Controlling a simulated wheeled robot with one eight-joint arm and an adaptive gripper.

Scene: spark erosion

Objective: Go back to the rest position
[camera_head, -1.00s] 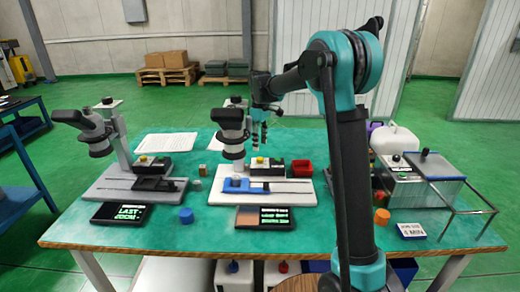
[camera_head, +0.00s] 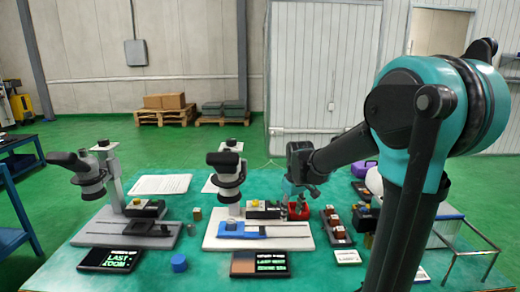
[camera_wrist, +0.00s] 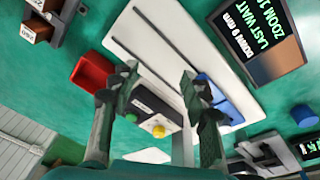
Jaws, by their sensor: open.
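My gripper (camera_head: 297,198) hangs above the table at the right end of the right microscope's base, in front of or over the red bin. In the wrist view my gripper (camera_wrist: 160,80) has its two dark fingers wide apart with nothing held between them. A black control box (camera_wrist: 155,112) with a green and a yellow button shows beyond the fingers. The red bin (camera_wrist: 92,71) lies beside the left finger. In the head view the gripper partly hides the bin. My teal and black arm covers the right of the head view.
The right microscope (camera_head: 226,175) stands on a white base with a blue slide stage (camera_head: 240,230). Another microscope (camera_head: 92,175) stands left. A dark display (camera_head: 259,263), a blue cylinder (camera_head: 179,262) and a rack of small blocks (camera_head: 337,228) are on the green table. A wire-framed tank is at right.

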